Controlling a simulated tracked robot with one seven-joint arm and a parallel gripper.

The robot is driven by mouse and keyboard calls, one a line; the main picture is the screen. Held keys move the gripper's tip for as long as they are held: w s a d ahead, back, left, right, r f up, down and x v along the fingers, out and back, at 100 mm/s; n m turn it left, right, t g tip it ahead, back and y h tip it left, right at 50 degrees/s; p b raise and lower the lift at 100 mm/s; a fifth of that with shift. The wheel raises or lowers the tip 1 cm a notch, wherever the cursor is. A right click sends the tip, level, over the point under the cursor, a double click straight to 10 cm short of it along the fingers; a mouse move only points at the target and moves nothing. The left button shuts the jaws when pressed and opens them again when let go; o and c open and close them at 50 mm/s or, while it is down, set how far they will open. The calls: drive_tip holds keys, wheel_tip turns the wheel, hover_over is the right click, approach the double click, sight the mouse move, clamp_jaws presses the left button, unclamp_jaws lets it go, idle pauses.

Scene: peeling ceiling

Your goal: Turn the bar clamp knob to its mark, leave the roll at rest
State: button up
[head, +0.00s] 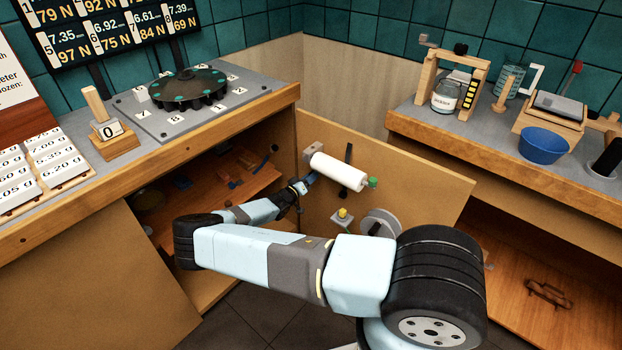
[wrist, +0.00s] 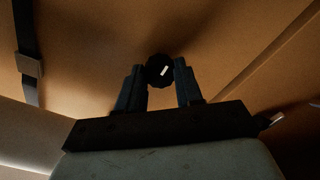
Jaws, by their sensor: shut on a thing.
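A dark round knob (wrist: 160,71) with a white line on its face sits between the fingertips of my gripper (wrist: 159,76) in the wrist view. The line leans to the upper right. My gripper is shut on the knob. In the head view my gripper (head: 299,187) is at the cabinet door, just below the left part of the white roll (head: 338,171). The knob is hidden behind my gripper there. I cannot make out its mark.
The open cabinet door (head: 425,185) carries a dark strap, seen in the wrist view (wrist: 28,62), a yellow-topped fitting (head: 342,215) and a round grey piece (head: 380,222). An open cabinet interior lies left of my gripper. Worktops stand left and right.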

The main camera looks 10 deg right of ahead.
drive_tip(key=shift+s+f, duration=0.1)
drive_tip(key=shift+f, duration=0.2)
drive_tip(key=o, duration=1)
drive_tip(key=shift+r, duration=0.15)
drive_tip(key=shift+o, duration=0.2)
drive_tip(key=v, duration=1.3)
drive_tip(key=shift+s+a, duration=0.15)
drive_tip(key=shift+a, duration=0.2)
